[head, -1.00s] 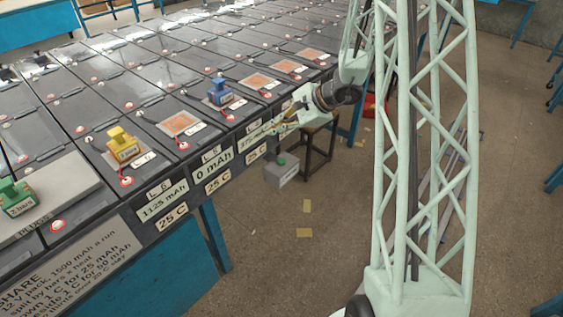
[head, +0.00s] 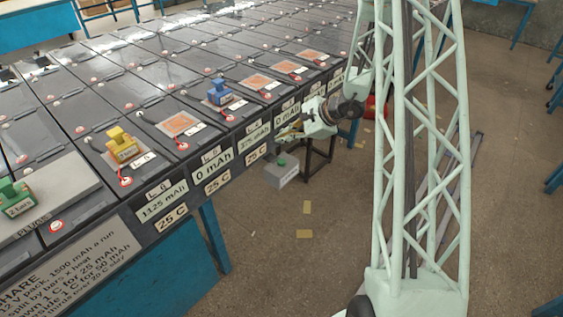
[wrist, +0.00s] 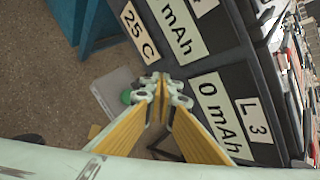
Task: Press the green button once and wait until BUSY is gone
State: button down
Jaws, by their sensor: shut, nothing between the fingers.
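The green button (head: 282,161) sits on top of a small grey box (head: 284,175), low beside the front of the battery bench in the head view. In the wrist view the green button (wrist: 126,97) shows just left of my fingertips, with the pale box (wrist: 112,88) around it. My gripper (head: 279,134) is shut and empty. In the head view it appears above the button, apart from it, close to the bench front. In the wrist view its fingertips (wrist: 161,86) meet and partly overlap the box. I see no BUSY sign; the writing on the box is too small to read.
The battery bench (head: 100,208) fills the left, its front carrying mAh and 25 C labels. Yellow (head: 122,146), blue (head: 220,93) and green (head: 15,195) plugs stand on top. A dark stool (head: 318,165) stands behind the box. Open floor (head: 270,270) lies in front.

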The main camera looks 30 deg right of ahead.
jog(key=b, duration=0.2)
send_over(282, 162)
jog(key=shift+d+f, duration=0.1)
jog(key=shift+f, duration=2.8)
jog(key=shift+f+b, duration=1.4)
jog(key=shift+b, duration=0.05)
jog(key=shift+f+b, duration=0.45)
jog(key=shift+b, duration=0.05)
jog(key=shift+f, duration=0.45)
jog(key=shift+r, duration=0.85)
jog(key=shift+r, duration=0.15)
jog(key=shift+r+p, duration=0.8)
jog(key=shift+r, duration=1.6)
